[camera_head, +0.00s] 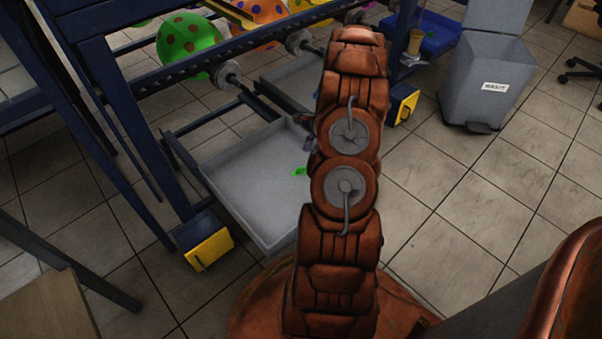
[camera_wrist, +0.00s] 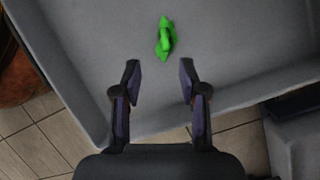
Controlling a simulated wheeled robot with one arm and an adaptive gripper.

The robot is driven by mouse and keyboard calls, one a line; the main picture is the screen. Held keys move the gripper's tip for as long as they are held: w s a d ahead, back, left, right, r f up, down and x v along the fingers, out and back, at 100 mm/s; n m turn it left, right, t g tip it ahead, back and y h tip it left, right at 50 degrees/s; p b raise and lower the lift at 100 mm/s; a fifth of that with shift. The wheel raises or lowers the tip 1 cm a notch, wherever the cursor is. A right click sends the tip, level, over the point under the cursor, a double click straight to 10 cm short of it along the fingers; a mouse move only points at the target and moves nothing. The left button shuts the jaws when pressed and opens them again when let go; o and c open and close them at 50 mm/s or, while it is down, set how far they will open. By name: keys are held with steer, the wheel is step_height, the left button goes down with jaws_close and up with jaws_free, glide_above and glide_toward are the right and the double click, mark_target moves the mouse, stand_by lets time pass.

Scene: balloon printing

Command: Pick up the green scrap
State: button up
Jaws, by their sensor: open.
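The green scrap (camera_wrist: 166,38) is a small, bright green, crumpled piece lying on the floor of a grey tray (camera_wrist: 235,45). In the head view the scrap (camera_head: 300,171) shows near the right side of the tray (camera_head: 255,180), just left of my arm. My gripper (camera_wrist: 159,75) is open and empty in the wrist view, its two dark fingers apart. The scrap appears beyond the fingertips, roughly in line with the gap between them. In the head view my gripper is mostly hidden behind my arm.
The tray's raised rim (camera_wrist: 165,133) runs below the fingers. A blue frame (camera_head: 110,90) with yellow feet (camera_head: 208,252) surrounds the tray. Spotted balloons (camera_head: 190,40) are above it. A grey waste bin (camera_head: 487,80) stands at the right. The tiled floor (camera_head: 450,200) right of my arm is clear.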

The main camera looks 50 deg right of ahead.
mark_target(300, 169)
steer(key=shift+w+d+b+x, duration=0.15)
steer(key=shift+b+x, duration=0.85)
steer(key=shift+x, duration=0.95)
steer(key=shift+w+d+b+x, duration=0.15)
steer(key=shift+b+x, duration=0.85)
steer(key=shift+x, duration=1)
steer(key=shift+c, duration=0.4)
steer(key=c, duration=0.7)
